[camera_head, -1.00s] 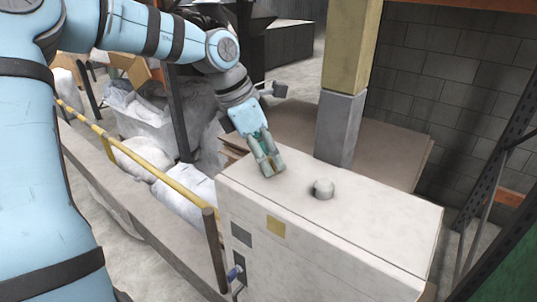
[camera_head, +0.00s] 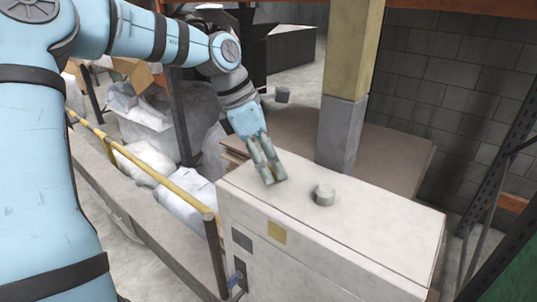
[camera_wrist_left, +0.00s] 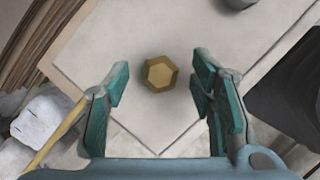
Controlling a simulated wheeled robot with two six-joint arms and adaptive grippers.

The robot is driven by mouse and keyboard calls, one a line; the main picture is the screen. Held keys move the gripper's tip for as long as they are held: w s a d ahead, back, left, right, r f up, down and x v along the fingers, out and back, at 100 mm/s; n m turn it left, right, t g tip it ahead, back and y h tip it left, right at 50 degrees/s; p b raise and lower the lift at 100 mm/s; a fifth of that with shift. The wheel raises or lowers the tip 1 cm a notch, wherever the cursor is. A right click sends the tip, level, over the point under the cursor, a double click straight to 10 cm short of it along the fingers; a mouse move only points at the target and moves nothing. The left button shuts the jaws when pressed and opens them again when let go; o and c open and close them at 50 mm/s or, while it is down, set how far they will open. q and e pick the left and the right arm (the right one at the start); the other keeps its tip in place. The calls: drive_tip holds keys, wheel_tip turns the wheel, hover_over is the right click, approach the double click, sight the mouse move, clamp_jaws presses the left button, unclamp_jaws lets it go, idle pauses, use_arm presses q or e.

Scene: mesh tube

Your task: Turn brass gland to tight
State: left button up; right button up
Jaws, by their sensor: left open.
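The brass gland (camera_wrist_left: 160,73) is a gold hexagonal piece on the pale top of a box, in the upper middle of the left wrist view. I cannot make it out in the head view, where my left gripper seems to cover its place. My left gripper (camera_head: 273,180) points down at the left part of the box top. In the left wrist view its teal fingers (camera_wrist_left: 160,90) are open and empty, one on each side of the gland in the picture, apart from it. My right gripper is not in view.
The pale box (camera_head: 375,238) has a short grey round knob (camera_head: 324,195) on top, right of the gripper. A grey and yellow post (camera_head: 343,130) stands behind it. A yellow rail (camera_head: 150,165) runs along the left, with white sacks (camera_head: 188,197) beyond. The right part of the box top is clear.

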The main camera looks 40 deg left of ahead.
use_arm(q)
drive_tip(key=v, duration=1.2)
